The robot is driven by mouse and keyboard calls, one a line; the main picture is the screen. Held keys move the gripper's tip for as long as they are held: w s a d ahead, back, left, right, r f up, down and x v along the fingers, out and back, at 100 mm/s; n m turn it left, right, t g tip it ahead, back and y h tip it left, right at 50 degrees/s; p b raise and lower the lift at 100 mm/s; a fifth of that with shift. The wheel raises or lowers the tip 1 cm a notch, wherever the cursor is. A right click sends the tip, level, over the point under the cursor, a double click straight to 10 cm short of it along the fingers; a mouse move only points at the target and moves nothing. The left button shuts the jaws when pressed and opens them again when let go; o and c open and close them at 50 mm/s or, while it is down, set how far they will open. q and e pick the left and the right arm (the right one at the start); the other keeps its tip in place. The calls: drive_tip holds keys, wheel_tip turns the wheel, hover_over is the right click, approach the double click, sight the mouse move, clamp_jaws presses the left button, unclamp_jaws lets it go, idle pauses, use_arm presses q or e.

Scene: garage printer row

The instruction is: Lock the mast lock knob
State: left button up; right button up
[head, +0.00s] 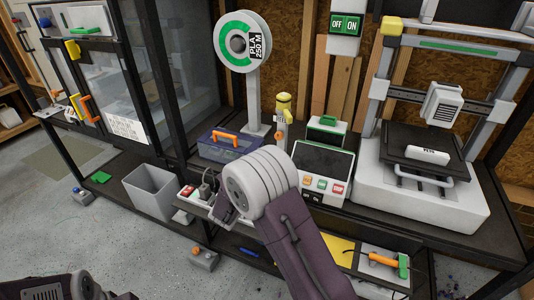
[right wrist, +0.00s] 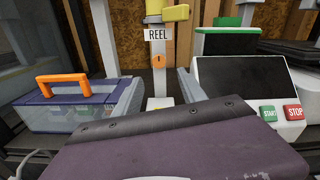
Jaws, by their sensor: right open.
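A pale upright post labelled REEL stands at the back of the bench, with a yellow knob (head: 284,101) at its top; this looks like the mast lock knob. My left gripper is not visible.
A blue toolbox with an orange handle (head: 225,136) stands left of the post, a control console (head: 322,165) right of it. A green-and-white reel (head: 239,42) rises behind. A printer (head: 420,190) fills the right side. A grey bin (head: 153,190) stands at the left.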

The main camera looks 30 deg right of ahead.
sight(278, 137)
drive_tip(key=b+x, duration=0.1)
drive_tip(key=x, duration=0.8)
drive_tip(key=shift+r, duration=0.1)
clamp_jaws()
